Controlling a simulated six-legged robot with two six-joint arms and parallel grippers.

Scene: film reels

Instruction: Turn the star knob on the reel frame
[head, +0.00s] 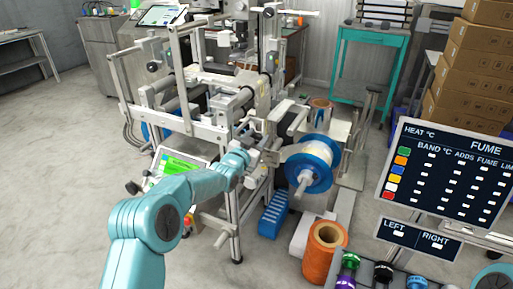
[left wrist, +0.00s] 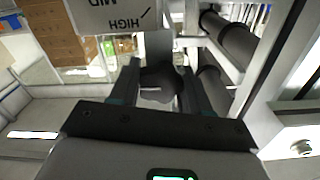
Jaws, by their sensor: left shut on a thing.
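The reel frame (head: 185,125) is a pale metal machine with rollers and rails in the middle of the head view. My left gripper (head: 253,156) reaches its front right side. In the left wrist view, the fingers of my left gripper (left wrist: 160,92) are on either side of a dark, lobed star knob (left wrist: 160,78) and shut on it. The fingers and my wrist hide part of the knob; in the head view I cannot make it out. An upside-down plate (left wrist: 112,16) reading HIGH and MID with a tick mark is just beyond the knob. My right gripper is not in view.
A blue-flanged reel (head: 309,166) is right of my left gripper. An orange spool (head: 325,252) stands on the floor, near a rack of coloured caps (head: 382,275). A dark board (head: 450,170) with HEAT and FUME columns stands at right. Dark rollers (left wrist: 232,42) lie close beside my left fingers.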

